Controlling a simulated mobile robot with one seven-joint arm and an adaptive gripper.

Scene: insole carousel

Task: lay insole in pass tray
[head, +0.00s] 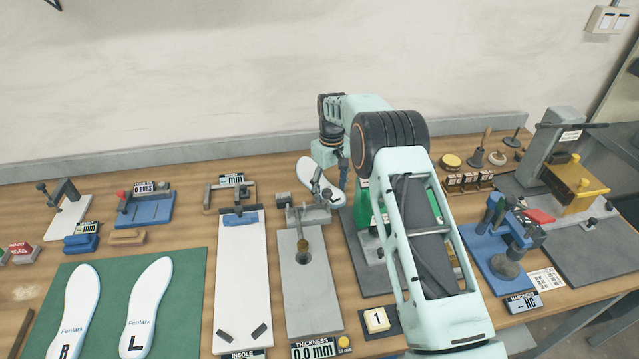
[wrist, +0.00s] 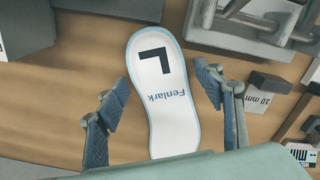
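A white insole (wrist: 160,95) marked "L" and "Fenlark" lies lengthwise between the fingers of my gripper (wrist: 163,78) in the wrist view. Its near end is hidden under my gripper. The fingers stand apart, with a narrow gap showing on each side of the insole. In the head view the insole (head: 312,177) shows at the back of the bench, beside my gripper (head: 331,185). I cannot make out any label reading pass. A green piece (head: 363,208) with a white sign is mostly hidden behind my arm.
A green mat (head: 118,274) at left carries two other insoles, R and L. A white insole board (head: 241,290) and a grey thickness gauge (head: 308,285) stand mid-bench. A blue hardness tester (head: 500,262) is right of my arm. A 10 mm block (wrist: 257,103) lies near the right finger.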

